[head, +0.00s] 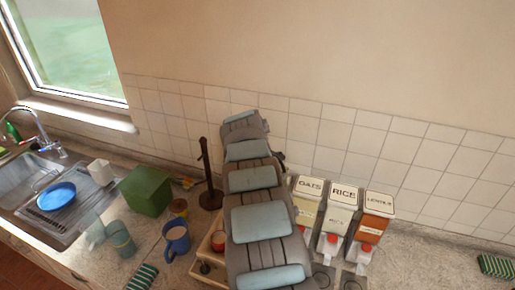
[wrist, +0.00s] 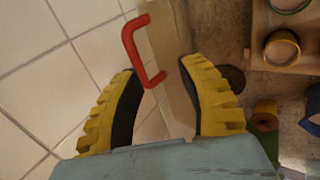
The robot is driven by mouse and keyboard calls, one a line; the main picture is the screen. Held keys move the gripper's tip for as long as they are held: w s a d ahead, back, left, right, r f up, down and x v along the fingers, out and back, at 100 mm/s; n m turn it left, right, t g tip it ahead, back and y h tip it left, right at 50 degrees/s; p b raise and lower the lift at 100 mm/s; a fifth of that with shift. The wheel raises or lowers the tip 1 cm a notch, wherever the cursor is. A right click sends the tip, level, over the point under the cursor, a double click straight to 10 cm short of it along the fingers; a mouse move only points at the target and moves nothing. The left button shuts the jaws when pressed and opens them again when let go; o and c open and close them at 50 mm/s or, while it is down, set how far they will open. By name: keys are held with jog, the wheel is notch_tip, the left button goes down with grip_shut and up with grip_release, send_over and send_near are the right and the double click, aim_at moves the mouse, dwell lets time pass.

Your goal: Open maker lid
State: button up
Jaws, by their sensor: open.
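My gripper (wrist: 160,75) shows in the wrist view with its two yellow, black-padded fingers apart. A red U-shaped handle (wrist: 133,45) is near the fingertips, toward the left finger, and seems to lie beyond them; I see no grip on it. The beige surface (wrist: 168,40) beside the handle is only partly in view, and I cannot tell whether it belongs to the maker. No maker lid can be made out clearly. In the head view my grey arm hides my gripper and whatever is behind it.
Left of my arm stand a dark upright holder (head: 208,190), a green box (head: 146,190), a blue mug (head: 177,238) and a wooden tray (head: 208,247). Right of it are dispensers marked oats (head: 307,205), rice (head: 338,212) and lentils (head: 374,217). Tiled wall (head: 420,165) runs behind.

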jog(key=v, duration=1)
jog(key=shift+s, duration=0.2)
dwell(0.5)
jog(key=shift+d, duration=0.1)
